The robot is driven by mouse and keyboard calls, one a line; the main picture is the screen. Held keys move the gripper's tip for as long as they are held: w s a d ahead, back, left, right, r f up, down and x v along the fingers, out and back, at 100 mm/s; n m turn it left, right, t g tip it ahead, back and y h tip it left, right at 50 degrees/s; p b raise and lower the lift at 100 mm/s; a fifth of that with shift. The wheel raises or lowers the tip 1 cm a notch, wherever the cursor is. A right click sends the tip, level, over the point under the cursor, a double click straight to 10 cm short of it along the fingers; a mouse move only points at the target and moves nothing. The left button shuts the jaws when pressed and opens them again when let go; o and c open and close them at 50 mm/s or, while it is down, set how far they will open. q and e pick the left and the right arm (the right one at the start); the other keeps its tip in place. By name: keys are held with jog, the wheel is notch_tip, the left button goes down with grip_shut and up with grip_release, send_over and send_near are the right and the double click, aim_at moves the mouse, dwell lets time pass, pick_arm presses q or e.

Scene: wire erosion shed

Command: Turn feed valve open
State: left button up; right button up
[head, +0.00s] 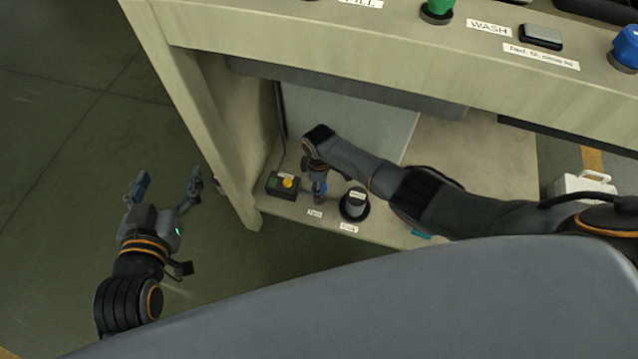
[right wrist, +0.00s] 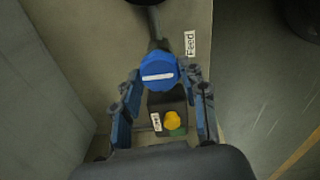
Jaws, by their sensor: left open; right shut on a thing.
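The feed valve has a round blue knob (right wrist: 158,72) with a white line across it, lying nearly level in the right wrist view. A "Feed" label (right wrist: 190,43) is beside it, and a dark pipe runs from it. My right gripper (right wrist: 165,76) has one finger on each side of the knob and is shut on it. In the head view my right gripper (head: 318,180) reaches down into the bay under the upper panel and mostly hides the valve. My left gripper (head: 166,184) is open and empty, over the floor left of the bench.
A dark box with a yellow knob (head: 288,183) stands close left of the right gripper; a black-and-grey knob (head: 355,204) stands close right. The upper panel (head: 330,45) overhangs the bay. A white case (head: 580,187) is at the right. The floor at left is clear.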

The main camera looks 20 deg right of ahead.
jog(key=shift+s, duration=0.1)
dwell(0.4)
jog(key=o, duration=1.1)
jog(key=shift+o, duration=0.2)
notch_tip(320, 180, up, 12)
